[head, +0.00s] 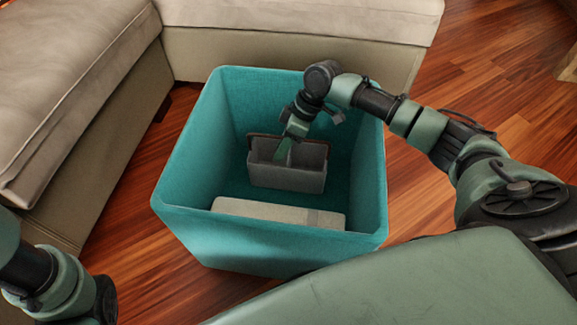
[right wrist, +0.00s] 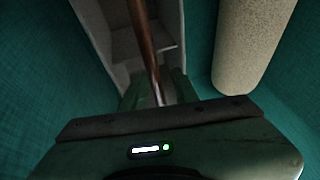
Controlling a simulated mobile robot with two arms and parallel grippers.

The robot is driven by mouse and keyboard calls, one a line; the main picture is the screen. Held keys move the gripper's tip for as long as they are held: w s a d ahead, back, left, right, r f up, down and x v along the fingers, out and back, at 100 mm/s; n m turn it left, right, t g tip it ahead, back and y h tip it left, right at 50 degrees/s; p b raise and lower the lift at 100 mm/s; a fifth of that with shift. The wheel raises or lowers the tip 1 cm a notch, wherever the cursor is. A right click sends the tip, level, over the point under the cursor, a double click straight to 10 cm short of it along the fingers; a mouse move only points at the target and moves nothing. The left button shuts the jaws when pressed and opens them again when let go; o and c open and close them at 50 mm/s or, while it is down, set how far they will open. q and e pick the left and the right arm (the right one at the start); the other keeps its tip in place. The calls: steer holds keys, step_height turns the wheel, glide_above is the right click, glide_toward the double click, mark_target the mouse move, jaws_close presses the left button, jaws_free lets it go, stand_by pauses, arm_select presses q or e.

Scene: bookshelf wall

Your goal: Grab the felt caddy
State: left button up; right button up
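The felt caddy (head: 287,176) is a grey divided box standing inside a teal fabric bin (head: 172,205), towards its far side. A thin brown handle (right wrist: 146,45) runs over the caddy, whose grey walls show in the right wrist view (right wrist: 122,45). My right gripper (head: 284,150) reaches down into the bin at the caddy's handle. In the right wrist view its two green fingers (right wrist: 156,90) are apart, with the handle between them and gaps visible at the sides. Part of my left arm shows at the lower left; its gripper is out of view.
A pale beige block-like item (head: 265,212) lies in the near part of the bin; it looks rounded in the right wrist view (right wrist: 250,45). The bin walls surround my right gripper. A beige sofa (head: 290,45) stands behind and left. Wooden floor (head: 480,80) is clear at right.

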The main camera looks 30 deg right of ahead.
jaws_close()
stand_by(1.2)
